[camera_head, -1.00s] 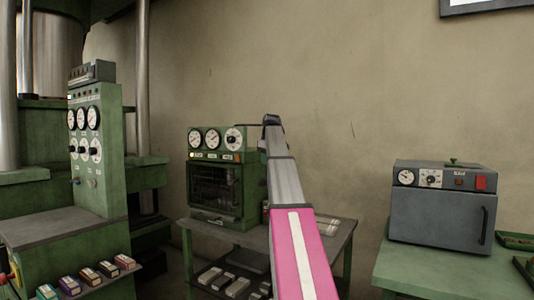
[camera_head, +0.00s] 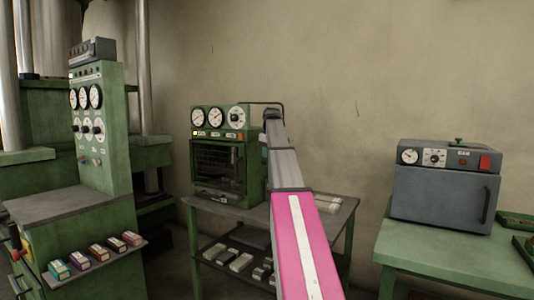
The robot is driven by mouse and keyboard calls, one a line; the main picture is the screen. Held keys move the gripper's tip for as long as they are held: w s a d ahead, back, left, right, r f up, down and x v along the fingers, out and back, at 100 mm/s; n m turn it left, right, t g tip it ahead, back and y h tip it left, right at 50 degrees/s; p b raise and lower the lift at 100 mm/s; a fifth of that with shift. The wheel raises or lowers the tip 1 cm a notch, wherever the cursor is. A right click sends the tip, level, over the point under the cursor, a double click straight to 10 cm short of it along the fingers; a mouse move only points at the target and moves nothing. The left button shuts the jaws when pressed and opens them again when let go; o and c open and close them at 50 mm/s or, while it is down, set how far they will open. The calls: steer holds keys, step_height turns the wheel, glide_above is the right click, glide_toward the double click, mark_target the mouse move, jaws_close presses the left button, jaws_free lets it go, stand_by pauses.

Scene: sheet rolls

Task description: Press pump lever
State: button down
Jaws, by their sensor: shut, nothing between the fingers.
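My gripper (camera_head: 272,114) is the small dark end of my pink and grey arm, in front of the green gauge cabinet's right side. It is seen from behind, shut and empty, and my arm hides its fingers in part. At the lower left edge, a dark handle with a red-orange part (camera_head: 14,238) sticks out beside the green press (camera_head: 105,135). It may be the pump lever, but it is partly cut off and I cannot tell for sure. My gripper is far to the right of it and touches nothing that I can see.
Several small boxes (camera_head: 97,253) lie on a ledge of the press. A green gauge cabinet (camera_head: 217,170) stands on a table (camera_head: 335,212) with loose blocks on its lower shelf. A grey oven (camera_head: 440,200) stands on a green table (camera_head: 415,255) at right.

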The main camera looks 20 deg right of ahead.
steer(key=s+a+f+t+h, duration=0.1)
steer(key=f, duration=0.6)
steer(key=s+a+f+t+h, duration=0.1)
steer(key=s+a+f, duration=0.1)
steer(key=f, duration=0.5)
steer(key=shift+a+h, duration=0.3)
steer(key=shift+h, duration=0.1)
steer(key=shift+s, duration=0.1)
steer(key=v, duration=1.5)
steer(key=shift+s+a+t, duration=0.2)
steer(key=shift+a+t, duration=0.1)
steer(key=shift+a, duration=0.1)
steer(key=shift+f, duration=0.2)
